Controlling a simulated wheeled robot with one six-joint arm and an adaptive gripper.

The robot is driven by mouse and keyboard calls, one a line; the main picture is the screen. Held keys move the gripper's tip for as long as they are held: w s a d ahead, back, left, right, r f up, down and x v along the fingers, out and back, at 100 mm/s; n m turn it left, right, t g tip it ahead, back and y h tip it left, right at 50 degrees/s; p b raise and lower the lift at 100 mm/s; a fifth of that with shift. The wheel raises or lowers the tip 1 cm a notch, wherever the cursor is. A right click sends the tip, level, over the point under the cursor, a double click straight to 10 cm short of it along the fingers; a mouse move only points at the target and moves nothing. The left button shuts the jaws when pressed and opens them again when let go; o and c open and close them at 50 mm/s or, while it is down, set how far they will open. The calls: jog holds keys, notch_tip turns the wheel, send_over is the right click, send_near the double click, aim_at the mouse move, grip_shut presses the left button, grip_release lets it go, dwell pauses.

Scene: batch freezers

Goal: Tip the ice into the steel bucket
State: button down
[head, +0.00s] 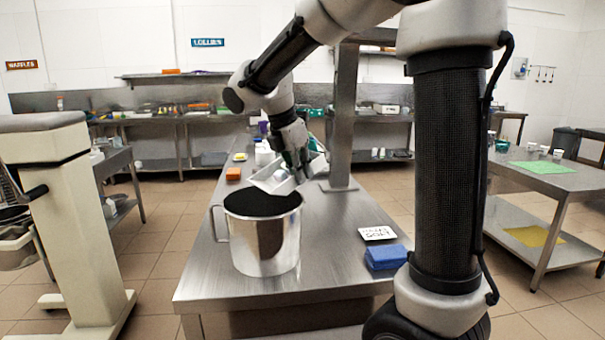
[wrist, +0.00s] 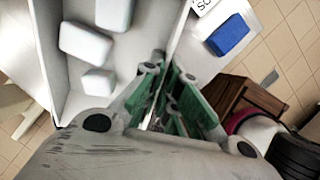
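The steel bucket (head: 262,245) stands upright on the near part of the steel table, with a handle on its left and a dark interior. My gripper (head: 300,172) is above and behind the bucket's right rim. It is shut on the wall of a pale tray (head: 270,183), which appears tilted in the head view and is over or just behind the bucket's rim. The wrist view shows several white ice blocks (wrist: 85,42) inside the tray (wrist: 140,62), and the green-padded fingers (wrist: 178,95) pinching its side wall. I cannot see the bucket's bottom.
A blue sponge-like block (head: 385,256) and a white label card (head: 377,233) lie right of the bucket. A steel post (head: 343,120) rises from the table behind. An orange block (head: 233,174) lies farther back. The table (head: 330,265) is bare between bucket and blue block.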

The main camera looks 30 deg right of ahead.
jog(key=h, duration=0.1)
jog(key=a+r+h, duration=0.1)
jog(key=h, duration=0.1)
jog(key=a+t+h, duration=0.1)
jog(key=shift+s+a+r+h, duration=0.15)
jog(key=shift+a+r+h, duration=0.1)
jog(key=shift+h, duration=0.15)
jog(key=a+h, duration=0.1)
jog(key=a+r+h, duration=0.1)
jog(key=h, duration=0.1)
jog(key=a+r+t+h, duration=0.1)
jog(key=h, duration=0.1)
jog(key=shift+s+a, duration=0.35)
jog(key=shift+s, duration=0.05)
jog(key=shift+a+r+h, duration=0.1)
jog(key=shift+r+h, duration=0.05)
jog(key=shift+h, duration=0.25)
notch_tip(320, 180, up, 3)
jog(key=shift+s+f, duration=0.1)
notch_tip(320, 180, down, 2)
jog(key=shift+a, duration=0.15)
notch_tip(320, 180, up, 2)
jog(key=shift+f, duration=1.5)
jog(key=shift+r, duration=0.15)
